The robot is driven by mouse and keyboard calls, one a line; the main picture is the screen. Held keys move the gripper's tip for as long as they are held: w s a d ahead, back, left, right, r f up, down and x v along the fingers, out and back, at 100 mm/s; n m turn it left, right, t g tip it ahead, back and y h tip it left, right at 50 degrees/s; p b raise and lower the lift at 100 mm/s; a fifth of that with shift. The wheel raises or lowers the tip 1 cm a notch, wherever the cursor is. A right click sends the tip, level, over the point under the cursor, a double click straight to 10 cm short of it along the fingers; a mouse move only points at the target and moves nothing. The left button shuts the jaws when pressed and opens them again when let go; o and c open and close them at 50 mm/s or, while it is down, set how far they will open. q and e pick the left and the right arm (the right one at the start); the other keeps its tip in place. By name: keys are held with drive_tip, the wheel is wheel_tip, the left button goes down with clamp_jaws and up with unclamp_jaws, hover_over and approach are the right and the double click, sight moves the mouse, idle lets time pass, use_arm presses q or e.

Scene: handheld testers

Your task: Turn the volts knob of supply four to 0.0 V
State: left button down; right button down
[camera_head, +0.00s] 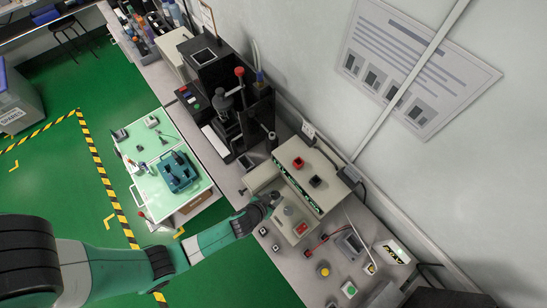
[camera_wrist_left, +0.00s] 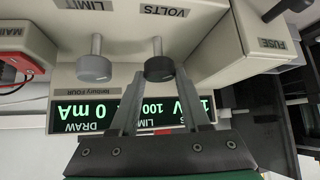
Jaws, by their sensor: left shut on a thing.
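Supply four (camera_wrist_left: 220,35) fills the wrist view upside down, with a label ending in FOUR. Its dark volts knob (camera_wrist_left: 160,69) sits beside the grey limit knob (camera_wrist_left: 95,68). My left gripper (camera_wrist_left: 160,76) is shut on the volts knob, one finger on each side. The lit green display (camera_wrist_left: 72,112) shows a draw of 0 mA and a limit starting with 100; the volts figure is mostly hidden behind a finger. In the head view my left gripper (camera_head: 273,198) is at the front of the bench equipment, and the knob is too small to make out.
A beige box marked FUSE (camera_wrist_left: 272,43) stands close beside the supply. In the head view, a black press-like machine (camera_head: 235,100) stands farther along the bench. Buttons and a grey handheld device (camera_head: 350,243) lie to the right.

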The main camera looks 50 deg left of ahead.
use_arm(q)
drive_tip(key=shift+d+f+n+g+y+b, duration=0.25)
drive_tip(key=shift+f+n+y+b, duration=0.2)
drive_tip(key=shift+n+y+b, duration=0.55)
drive_tip(key=shift+r+n, duration=0.3)
drive_tip(key=shift+n, duration=0.1)
drive_tip(key=n+p, duration=0.1)
drive_tip(key=n+g+y+p, duration=0.1)
drive_tip(key=p, duration=0.1)
drive_tip(key=r+g+p, duration=0.1)
drive_tip(key=p, duration=0.1)
drive_tip(key=shift+w+n+y, duration=0.25)
drive_tip(key=shift+n+y, duration=0.15)
drive_tip(key=shift+f+n+g+y+p, duration=0.2)
drive_tip(key=shift+n+g+y+p, duration=0.1)
drive_tip(key=shift+n+p, duration=0.3)
drive_tip(key=shift+d+f+n, duration=0.1)
drive_tip(key=shift+f+n, duration=0.1)
drive_tip(key=shift+n, duration=0.2)
drive_tip(key=shift+g+y, duration=0.25)
drive_tip(key=shift+y, duration=0.05)
use_arm(e)
wheel_tip(320, 180, up, 3)
drive_tip(key=shift+r, duration=0.1)
use_arm(q)
drive_tip(key=shift+r+n, duration=0.1)
drive_tip(key=shift+n, duration=0.3)
drive_tip(key=shift+c, duration=1.9)
unclamp_jaws()
